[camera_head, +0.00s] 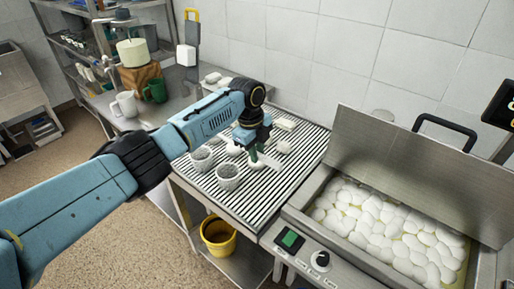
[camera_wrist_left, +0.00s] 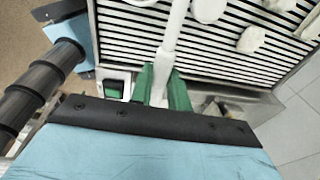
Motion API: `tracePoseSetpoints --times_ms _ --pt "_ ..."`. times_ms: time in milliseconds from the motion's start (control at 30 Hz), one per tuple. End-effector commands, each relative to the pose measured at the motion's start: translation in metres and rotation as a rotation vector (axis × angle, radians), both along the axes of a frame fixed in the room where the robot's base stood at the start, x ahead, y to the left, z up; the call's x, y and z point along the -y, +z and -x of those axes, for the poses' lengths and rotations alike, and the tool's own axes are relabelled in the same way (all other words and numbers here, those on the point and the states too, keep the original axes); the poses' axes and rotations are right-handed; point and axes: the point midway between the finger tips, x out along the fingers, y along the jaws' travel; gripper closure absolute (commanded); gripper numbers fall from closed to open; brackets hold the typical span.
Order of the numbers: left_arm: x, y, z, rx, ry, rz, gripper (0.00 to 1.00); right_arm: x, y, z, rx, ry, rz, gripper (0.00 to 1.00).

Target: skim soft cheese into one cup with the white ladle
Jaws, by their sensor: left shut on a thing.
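My left gripper (camera_head: 254,158) is over the slatted draining table (camera_head: 262,187). Its green fingers, also in the left wrist view (camera_wrist_left: 160,88), are shut on the handle of the white ladle (camera_wrist_left: 172,40). The handle runs away from the fingers over the slats; I cannot clearly make out its bowl. Two grey-white perforated cups (camera_head: 228,177), (camera_head: 201,158) stand on the slats left of the gripper. The soft cheese (camera_head: 385,232) lies as many white lumps in yellowish liquid in the open vat (camera_head: 292,212) at right. My right gripper is out of view.
Several white lumps (camera_head: 284,147) lie on the slats near the gripper. The vat's raised lid (camera_head: 425,175) stands behind the cheese. A control panel (camera_head: 290,240) is at the front.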

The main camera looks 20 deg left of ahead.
Motion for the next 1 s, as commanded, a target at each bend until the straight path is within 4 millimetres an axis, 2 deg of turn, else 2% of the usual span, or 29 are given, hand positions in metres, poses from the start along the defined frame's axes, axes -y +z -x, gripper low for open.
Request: tracePoseSetpoints --times_ms 33,200,533,600,800,1000 --pt "-0.001 0.003 0.001 0.018 0.002 0.008 1.0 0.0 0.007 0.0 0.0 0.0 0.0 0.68" --pt "-0.002 -0.001 0.003 0.126 0.014 0.054 1.0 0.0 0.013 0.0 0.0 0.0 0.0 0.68" --pt "-0.004 -0.009 0.005 0.356 0.039 0.148 1.0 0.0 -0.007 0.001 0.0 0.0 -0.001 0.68" --pt "-0.005 -0.008 0.008 0.43 0.047 0.18 1.0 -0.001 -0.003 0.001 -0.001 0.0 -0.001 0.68" --pt "-0.007 -0.011 0.012 0.639 0.07 0.267 1.0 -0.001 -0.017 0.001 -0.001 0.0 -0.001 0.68" --pt "-0.008 -0.011 0.013 0.745 0.082 0.31 1.0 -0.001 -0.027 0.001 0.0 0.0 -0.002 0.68"
